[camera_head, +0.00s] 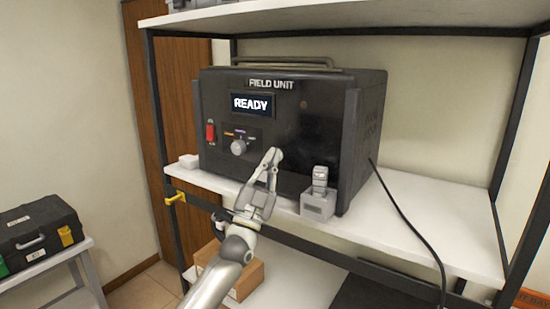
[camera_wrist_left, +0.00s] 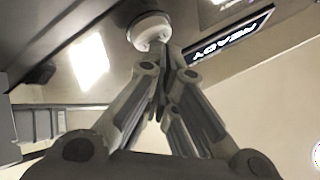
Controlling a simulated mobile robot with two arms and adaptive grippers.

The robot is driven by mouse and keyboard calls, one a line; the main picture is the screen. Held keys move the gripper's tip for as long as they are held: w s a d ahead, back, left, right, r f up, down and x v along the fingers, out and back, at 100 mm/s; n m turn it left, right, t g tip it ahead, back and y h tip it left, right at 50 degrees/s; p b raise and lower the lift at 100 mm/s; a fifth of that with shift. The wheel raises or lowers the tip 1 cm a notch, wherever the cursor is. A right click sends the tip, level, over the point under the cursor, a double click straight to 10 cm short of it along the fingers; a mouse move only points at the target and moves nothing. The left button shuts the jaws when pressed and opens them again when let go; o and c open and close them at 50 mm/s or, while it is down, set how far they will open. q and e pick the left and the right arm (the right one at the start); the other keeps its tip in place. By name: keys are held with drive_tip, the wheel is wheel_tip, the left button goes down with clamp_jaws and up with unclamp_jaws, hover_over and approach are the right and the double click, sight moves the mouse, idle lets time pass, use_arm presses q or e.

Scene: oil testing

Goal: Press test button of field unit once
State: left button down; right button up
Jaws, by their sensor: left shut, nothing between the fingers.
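The field unit (camera_head: 318,115) is a black box on the shelf, and its display (camera_head: 252,105) reads READY. The display also shows, inverted, in the left wrist view (camera_wrist_left: 228,40). A pale round knob (camera_head: 238,147) and a red switch (camera_head: 210,132) sit below the display. No button labelled test can be made out. My left gripper (camera_head: 274,156) is shut and empty in front of the unit's lower face, right of the knob. In the left wrist view its fingertips (camera_wrist_left: 162,55) are close to a white round part (camera_wrist_left: 150,28); contact cannot be told. My right gripper is not in view.
A small bottle (camera_head: 320,178) in a grey holder (camera_head: 318,205) stands right of my left gripper. A black cable (camera_head: 405,215) hangs over the shelf (camera_head: 440,235). A cardboard box (camera_head: 248,280) is below. A black case (camera_head: 38,232) stands at far left.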

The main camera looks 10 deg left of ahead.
use_arm(q)
drive_tip(key=shift+w+d, duration=0.1)
drive_tip(key=shift+w, duration=0.15)
idle(0.7)
drive_tip(key=shift+s+a+p, duration=0.3)
drive_tip(key=shift+s+p, duration=0.05)
drive_tip(key=shift+s, duration=0.5)
drive_tip(key=s+p, duration=0.1)
drive_tip(key=s+a, duration=0.1)
drive_tip(key=s, duration=0.1)
drive_tip(key=s+p, duration=0.1)
drive_tip(key=shift+s+a+p, duration=0.3)
drive_tip(key=shift+p, duration=0.05)
